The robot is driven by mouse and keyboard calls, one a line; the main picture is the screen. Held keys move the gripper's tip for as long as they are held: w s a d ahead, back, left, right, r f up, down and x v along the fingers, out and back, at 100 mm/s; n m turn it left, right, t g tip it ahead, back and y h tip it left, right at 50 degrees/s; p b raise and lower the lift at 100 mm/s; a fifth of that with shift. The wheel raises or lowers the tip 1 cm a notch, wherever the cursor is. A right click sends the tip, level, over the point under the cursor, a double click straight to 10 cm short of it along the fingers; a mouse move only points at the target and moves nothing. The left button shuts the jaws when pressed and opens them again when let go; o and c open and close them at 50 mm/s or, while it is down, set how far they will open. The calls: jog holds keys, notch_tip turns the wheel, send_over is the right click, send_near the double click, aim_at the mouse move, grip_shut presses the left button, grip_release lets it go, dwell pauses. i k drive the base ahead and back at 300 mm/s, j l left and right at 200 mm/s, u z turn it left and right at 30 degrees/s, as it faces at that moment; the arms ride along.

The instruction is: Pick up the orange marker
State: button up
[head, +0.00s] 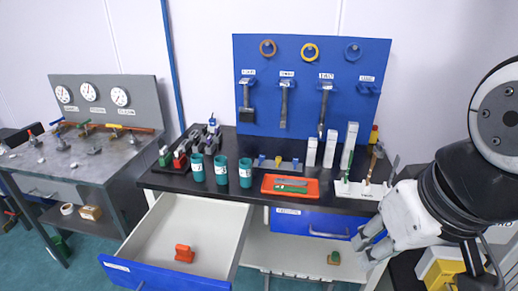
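A small orange-red object (184,254), most likely the orange marker, sits in the open white drawer (212,215) with a blue front, at the lower left of the bench. It looks like a short block with a raised top; its exact shape is too small to tell. My gripper (361,254) is at the right, in front of the bench and well to the right of the drawer. Its two grey fingers look apart, with nothing between them.
The black bench top (335,200) holds several teal cups, an orange tray (267,184) with tools, and white upright boxes. A closed blue drawer (300,222) is right of the open one. A gauge table (70,160) stands left.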

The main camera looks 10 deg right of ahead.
aim_at(183, 254)
jog(key=i+l+u, duration=0.2)
jog(key=u, duration=0.2)
jog(key=i+l+u, duration=0.15)
jog(key=u, duration=0.3)
jog(key=i+l+u, duration=0.1)
jog(key=l+u, duration=0.3)
